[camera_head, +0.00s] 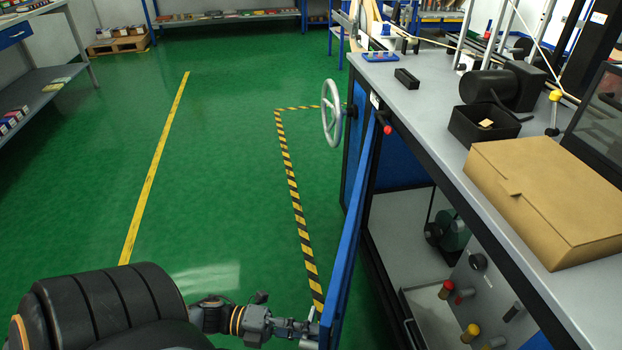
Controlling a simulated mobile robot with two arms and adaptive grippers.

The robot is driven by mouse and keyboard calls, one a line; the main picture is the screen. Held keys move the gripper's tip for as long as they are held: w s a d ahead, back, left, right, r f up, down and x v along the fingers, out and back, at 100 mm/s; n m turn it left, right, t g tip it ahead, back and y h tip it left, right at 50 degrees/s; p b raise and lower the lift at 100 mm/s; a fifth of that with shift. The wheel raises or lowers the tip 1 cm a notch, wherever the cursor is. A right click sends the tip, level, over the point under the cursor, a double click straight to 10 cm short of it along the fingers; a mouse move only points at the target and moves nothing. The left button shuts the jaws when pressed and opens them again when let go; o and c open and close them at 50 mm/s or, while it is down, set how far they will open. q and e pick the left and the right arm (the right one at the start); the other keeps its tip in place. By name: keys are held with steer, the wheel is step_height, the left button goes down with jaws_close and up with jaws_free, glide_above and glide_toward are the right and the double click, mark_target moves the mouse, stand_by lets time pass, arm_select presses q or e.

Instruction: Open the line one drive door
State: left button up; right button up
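The blue drive door (348,232) stands swung out from the cabinet under the grey-topped bench, seen nearly edge-on. The cabinet interior (400,237) is exposed to the right of it, with a dark green motor-like part and knobs inside. My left arm comes in from the lower left. My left gripper (308,328) is at the outer, left face of the door near its lower end in the picture. Its fingertips are small and partly hidden by the door, so their opening and any hold on a handle cannot be told. My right gripper is out of view.
A grey handwheel (331,113) sticks out beyond the door's far end. A cardboard box (548,196), a black bin (484,126) and a black motor (500,86) sit on the bench top (432,118). The green floor left of the striped tape (291,190) is clear.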

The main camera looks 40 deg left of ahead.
arm_select(q)
steer(key=o, duration=0.3)
steer(key=shift+s, duration=0.1)
steer(key=v, duration=1.2)
